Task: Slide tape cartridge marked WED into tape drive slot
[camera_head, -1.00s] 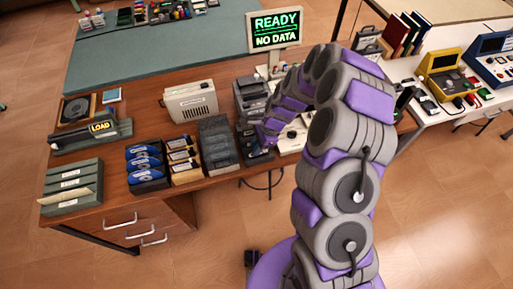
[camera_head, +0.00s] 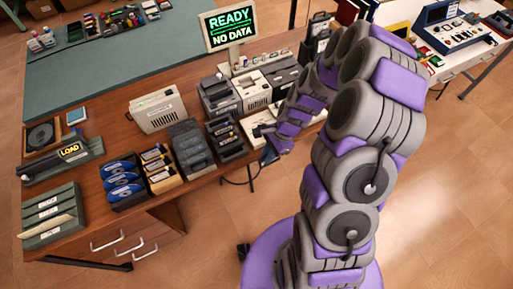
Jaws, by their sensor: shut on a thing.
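My gripper (camera_head: 266,142) is at the front edge of the wooden desk, right of a dark rack (camera_head: 226,138) of black cartridges. It is shut on a small tape cartridge (camera_head: 268,157), seen as a dark bluish patch below the fingers. Its label cannot be read, so WED does not show. Behind the rack stand a grey machine (camera_head: 219,97), a cream machine (camera_head: 253,90) and a dark machine (camera_head: 285,77). I cannot tell which has the tape drive slot. A monitor (camera_head: 231,27) reads READY, NO DATA.
Trays of blue discs (camera_head: 122,180), boxed cards (camera_head: 160,168) and grey cases (camera_head: 190,148) line the desk front to the left. A beige box (camera_head: 157,107) stands behind them. A LOAD sign (camera_head: 70,151) is at the far left. The floor (camera_head: 430,190) at right is clear.

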